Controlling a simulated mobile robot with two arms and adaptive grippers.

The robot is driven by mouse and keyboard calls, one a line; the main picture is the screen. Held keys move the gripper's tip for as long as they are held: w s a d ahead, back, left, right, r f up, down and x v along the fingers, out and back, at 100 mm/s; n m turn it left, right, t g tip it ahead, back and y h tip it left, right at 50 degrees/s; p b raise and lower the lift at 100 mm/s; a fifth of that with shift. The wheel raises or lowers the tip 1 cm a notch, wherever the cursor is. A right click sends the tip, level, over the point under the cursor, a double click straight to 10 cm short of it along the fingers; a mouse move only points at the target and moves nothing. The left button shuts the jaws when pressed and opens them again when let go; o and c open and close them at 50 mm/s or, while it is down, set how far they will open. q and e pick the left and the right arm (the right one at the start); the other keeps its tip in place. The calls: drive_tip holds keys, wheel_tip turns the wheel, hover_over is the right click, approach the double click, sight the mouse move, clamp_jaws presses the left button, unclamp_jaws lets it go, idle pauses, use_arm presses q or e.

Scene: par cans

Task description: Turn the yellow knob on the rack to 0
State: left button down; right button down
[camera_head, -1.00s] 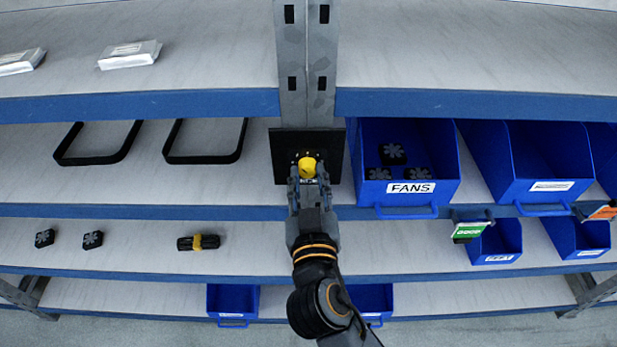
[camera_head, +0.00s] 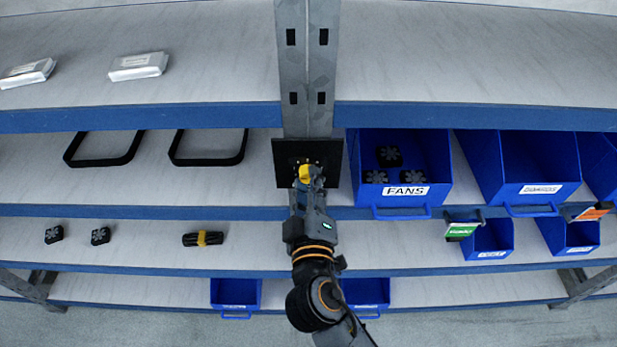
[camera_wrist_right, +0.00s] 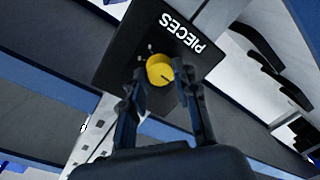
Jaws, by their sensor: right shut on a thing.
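The yellow knob (camera_head: 305,172) sits on a black panel (camera_head: 334,160) fixed to the rack's grey upright. In the right wrist view the knob (camera_wrist_right: 159,70) shows a dark pointer line, and the panel (camera_wrist_right: 130,48) carries the word PIECES, upside down and slanted. My right gripper (camera_head: 309,180) is at the knob, shut on it, with a finger at either side in the wrist view (camera_wrist_right: 161,78). The fingers and wrist hide part of the knob and the dial marks; the numbers are not readable. My left gripper is not in view.
A blue FANS bin (camera_head: 402,200) with several black fans stands just right of the panel. Another blue bin (camera_head: 540,195) is farther right. Black frames (camera_head: 208,160) lie to the left. Shelf edges (camera_head: 140,212) run across in front.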

drive_tip(key=shift+r+n+p, duration=0.2)
drive_tip(key=shift+n+p, duration=1.5)
drive_tip(key=shift+n, duration=1.4)
drive_tip(key=shift+h, duration=0.3)
drive_tip(key=c, duration=1)
unclamp_jaws()
drive_tip(key=shift+w+a+f, duration=0.1)
drive_tip(key=shift+w+f, duration=0.05)
